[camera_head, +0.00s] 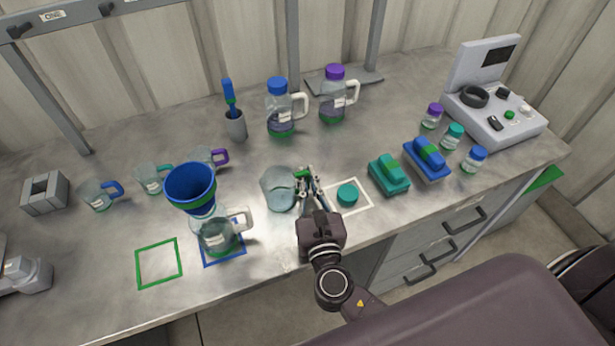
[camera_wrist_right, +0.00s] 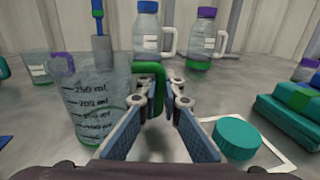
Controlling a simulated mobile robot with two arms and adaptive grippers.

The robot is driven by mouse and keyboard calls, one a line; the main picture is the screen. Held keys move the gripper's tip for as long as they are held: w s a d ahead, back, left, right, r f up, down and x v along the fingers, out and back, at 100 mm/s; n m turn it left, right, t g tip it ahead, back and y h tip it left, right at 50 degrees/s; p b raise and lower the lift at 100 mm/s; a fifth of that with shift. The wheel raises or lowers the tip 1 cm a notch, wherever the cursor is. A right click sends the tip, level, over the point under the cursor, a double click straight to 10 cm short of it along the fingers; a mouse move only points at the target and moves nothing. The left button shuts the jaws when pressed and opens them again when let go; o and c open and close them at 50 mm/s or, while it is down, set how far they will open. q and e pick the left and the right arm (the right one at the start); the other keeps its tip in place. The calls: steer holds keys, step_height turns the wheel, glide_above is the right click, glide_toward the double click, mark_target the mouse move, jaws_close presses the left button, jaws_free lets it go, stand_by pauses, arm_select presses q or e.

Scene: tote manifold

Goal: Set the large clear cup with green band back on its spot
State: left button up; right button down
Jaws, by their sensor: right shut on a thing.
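My right gripper (camera_head: 308,180) is shut on the green handle of a large clear cup (camera_head: 278,188). In the right wrist view, the fingers (camera_wrist_right: 158,98) close around the handle, and the cup (camera_wrist_right: 92,108), with volume marks, stands roughly upright to their left. I cannot tell whether its base touches the table. An empty green square outline (camera_head: 158,263) lies at the front left of the table. A white square outline (camera_head: 368,207) lies right of the gripper with a teal round lid (camera_head: 347,194) in it. My left gripper is not in view.
A clear jug (camera_head: 216,236) with a blue funnel (camera_head: 191,186) stands on a blue outline between the cup and the green outline. Small cups (camera_head: 98,197) stand behind at left. Bottles (camera_head: 279,107) stand at the back; teal (camera_head: 388,175) and blue (camera_head: 427,160) blocks sit right.

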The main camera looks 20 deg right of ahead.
steer(key=c, duration=2.1)
jaws_free()
steer(key=shift+f, duration=0.1)
steer(key=shift+s, duration=0.15)
steer(key=s+b, duration=0.1)
steer(key=s, duration=0.2)
steer(key=s+a, duration=0.1)
steer(key=s, duration=0.3)
steer(key=s+a+b, duration=0.1)
steer(key=s, duration=0.2)
steer(key=shift+s+b, duration=0.2)
steer(key=shift+b, duration=0.1)
steer(key=shift+s+r, duration=0.2)
steer(key=shift+s, duration=0.4)
steer(key=shift+a, duration=0.1)
